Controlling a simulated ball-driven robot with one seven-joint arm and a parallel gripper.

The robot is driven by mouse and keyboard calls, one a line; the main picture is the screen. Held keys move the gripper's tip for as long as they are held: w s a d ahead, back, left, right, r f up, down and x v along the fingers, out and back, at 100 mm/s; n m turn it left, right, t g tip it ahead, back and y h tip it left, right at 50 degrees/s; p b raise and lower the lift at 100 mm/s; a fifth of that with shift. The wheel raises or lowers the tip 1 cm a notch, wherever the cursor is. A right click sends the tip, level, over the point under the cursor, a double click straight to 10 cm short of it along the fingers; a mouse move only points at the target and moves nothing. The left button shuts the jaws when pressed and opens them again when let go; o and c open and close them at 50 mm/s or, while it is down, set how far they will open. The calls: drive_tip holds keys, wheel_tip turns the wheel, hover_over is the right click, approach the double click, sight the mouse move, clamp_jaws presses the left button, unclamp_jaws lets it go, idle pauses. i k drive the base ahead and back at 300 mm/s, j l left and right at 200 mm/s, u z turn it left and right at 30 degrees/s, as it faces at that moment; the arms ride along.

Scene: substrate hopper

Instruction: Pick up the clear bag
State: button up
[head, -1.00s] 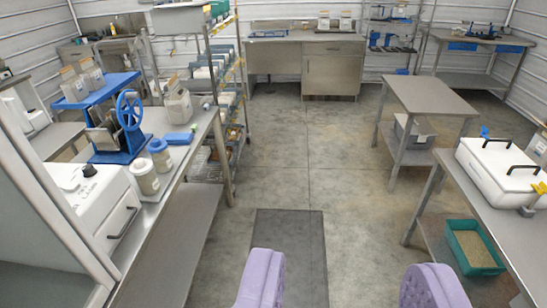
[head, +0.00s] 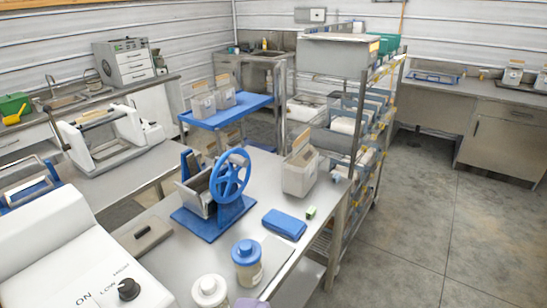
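A clear bag (head: 300,172) with a tan top strip stands upright on the metal table, at the back right behind the blue hand-wheel device. Two similar clear bags (head: 203,101) (head: 225,93) stand on the blue-topped stand to its left. More such bags (head: 513,73) stand on the far bench at the right. Of my gripper, only a small purple piece (head: 250,303) shows at the bottom edge. It is well in front of the bag on the table; the rest is out of the picture.
The blue hand-wheel device (head: 215,190), a blue folded item (head: 284,224), a blue-lidded jar (head: 247,263) and a white-lidded jar (head: 210,290) stand on the metal table (head: 180,265). A loaded wire shelf (head: 368,140) rises behind. Open floor (head: 430,225) lies at the right.

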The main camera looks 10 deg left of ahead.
sight(299, 175)
drive_tip(key=i+l+u, duration=0.2)
drive_tip(key=u, duration=0.2)
drive_tip(key=i+l+u, duration=0.55)
drive_tip(key=u, duration=0.2)
drive_tip(key=i+l, duration=0.15)
drive_tip(key=l, duration=0.2)
drive_tip(key=i+l+u, duration=0.1)
drive_tip(key=l, duration=0.25)
drive_tip(key=i+l, duration=0.2)
drive_tip(key=l, duration=0.15)
drive_tip(key=i+l+u, duration=0.1)
drive_tip(key=l, duration=0.3)
drive_tip(key=i+l, duration=0.2)
drive_tip(key=l, duration=0.15)
drive_tip(key=i+l+u, duration=0.1)
drive_tip(key=l, duration=0.3)
drive_tip(key=i+l, duration=0.15)
drive_tip(key=l, duration=0.2)
drive_tip(key=i+l, duration=0.1)
drive_tip(key=l, duration=0.25)
drive_tip(key=i+l, duration=0.15)
drive_tip(key=l, duration=0.2)
drive_tip(key=i+l, duration=0.1)
drive_tip(key=l, duration=0.25)
drive_tip(key=i+l, duration=0.15)
drive_tip(key=l, duration=0.2)
drive_tip(key=u, duration=0.05)
